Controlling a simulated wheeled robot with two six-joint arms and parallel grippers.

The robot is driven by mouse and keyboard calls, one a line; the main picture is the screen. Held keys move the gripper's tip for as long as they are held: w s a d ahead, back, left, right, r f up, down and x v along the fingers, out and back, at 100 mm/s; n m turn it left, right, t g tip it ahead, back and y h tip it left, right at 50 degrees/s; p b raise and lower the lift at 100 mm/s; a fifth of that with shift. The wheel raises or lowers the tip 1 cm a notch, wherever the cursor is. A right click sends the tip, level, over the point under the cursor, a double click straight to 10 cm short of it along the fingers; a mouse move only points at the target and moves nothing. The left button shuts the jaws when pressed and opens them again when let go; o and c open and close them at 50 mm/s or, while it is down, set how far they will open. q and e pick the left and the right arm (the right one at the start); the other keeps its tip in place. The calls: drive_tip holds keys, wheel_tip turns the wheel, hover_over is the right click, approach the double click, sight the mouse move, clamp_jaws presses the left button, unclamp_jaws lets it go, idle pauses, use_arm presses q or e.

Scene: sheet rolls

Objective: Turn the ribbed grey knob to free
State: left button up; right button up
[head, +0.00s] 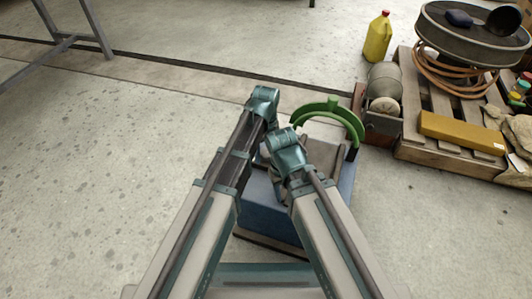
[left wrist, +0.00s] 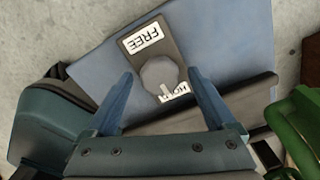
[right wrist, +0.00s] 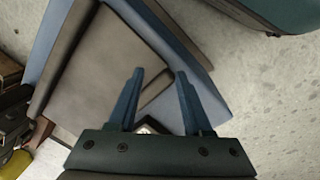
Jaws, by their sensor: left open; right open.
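The ribbed grey knob (left wrist: 160,74) sits on a dark plate (left wrist: 134,46) on the blue box, in the left wrist view. A FREE label (left wrist: 142,39) is above it and a HOLD label (left wrist: 176,93) below it. The knob's pale pointer mark is at the HOLD side. My left gripper (left wrist: 161,71) is open, its fingers on either side of the knob in the picture; I cannot tell whether they touch it. My right gripper (right wrist: 160,71) is open and empty over a grey-brown panel (right wrist: 100,62) of the box. The knob is hidden by my arms in the head view.
The blue box (head: 268,215) carries a green arched part (head: 337,109) at its right. A pallet (head: 430,155) with a cable reel (head: 470,42) and a yellow block (head: 461,132) stands at right. A yellow jug (head: 377,40) is behind.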

use_arm(q)
drive_tip(key=shift+c, duration=0.3)
drive_tip(key=c, duration=1.3)
